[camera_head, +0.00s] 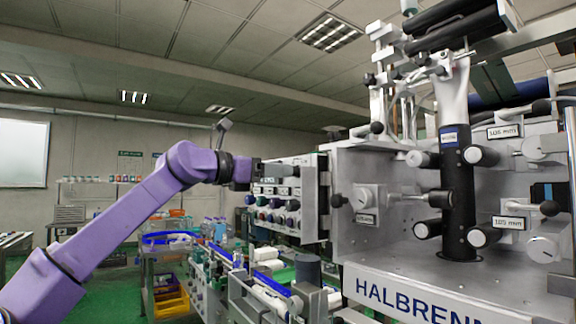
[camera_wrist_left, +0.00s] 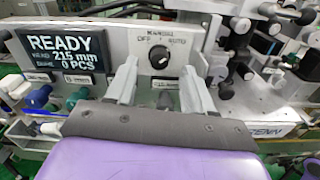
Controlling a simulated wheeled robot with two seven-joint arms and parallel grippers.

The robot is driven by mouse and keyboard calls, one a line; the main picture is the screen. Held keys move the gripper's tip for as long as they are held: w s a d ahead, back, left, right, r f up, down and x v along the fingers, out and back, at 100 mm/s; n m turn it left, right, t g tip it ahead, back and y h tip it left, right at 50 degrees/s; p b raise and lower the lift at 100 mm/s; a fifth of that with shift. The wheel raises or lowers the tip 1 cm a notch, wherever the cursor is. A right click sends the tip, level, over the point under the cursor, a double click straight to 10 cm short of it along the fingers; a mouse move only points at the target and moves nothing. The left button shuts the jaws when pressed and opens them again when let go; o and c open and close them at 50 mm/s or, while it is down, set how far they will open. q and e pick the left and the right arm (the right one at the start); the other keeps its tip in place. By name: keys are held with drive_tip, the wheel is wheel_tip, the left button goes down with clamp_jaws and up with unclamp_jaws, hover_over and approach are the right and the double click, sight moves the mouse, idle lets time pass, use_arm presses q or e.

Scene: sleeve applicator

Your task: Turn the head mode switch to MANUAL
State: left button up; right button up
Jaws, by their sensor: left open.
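The head mode switch (camera_wrist_left: 160,54) is a round black knob on a light grey panel (camera_wrist_left: 205,32) in the left wrist view. Labels reading OFF, MANUAL and apparently AUTO sit around it, with MANUAL at the top. I cannot tell for certain which label the knob points to. My left gripper (camera_wrist_left: 161,70) is open and empty, its two fingers either side of the knob in the picture, with no clear contact. In the head view my left gripper (camera_head: 244,171) is at the control panel's left side, and the switch cannot be made out there. My right gripper is not seen.
Several coloured knobs (camera_head: 277,203) line the panel's lower part. The large HALBRENN machine housing (camera_head: 450,290) stands close on the right, with black-handled clamps (camera_head: 430,228).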

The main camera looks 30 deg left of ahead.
use_arm(q)
drive_tip(key=x, duration=0.3)
drive_tip(key=shift+w+d+p, duration=0.1)
drive_tip(key=shift+p, duration=0.25)
drive_tip(key=shift+w+f, duration=0.1)
drive_tip(key=shift+c, duration=0.4)
clamp_jaws()
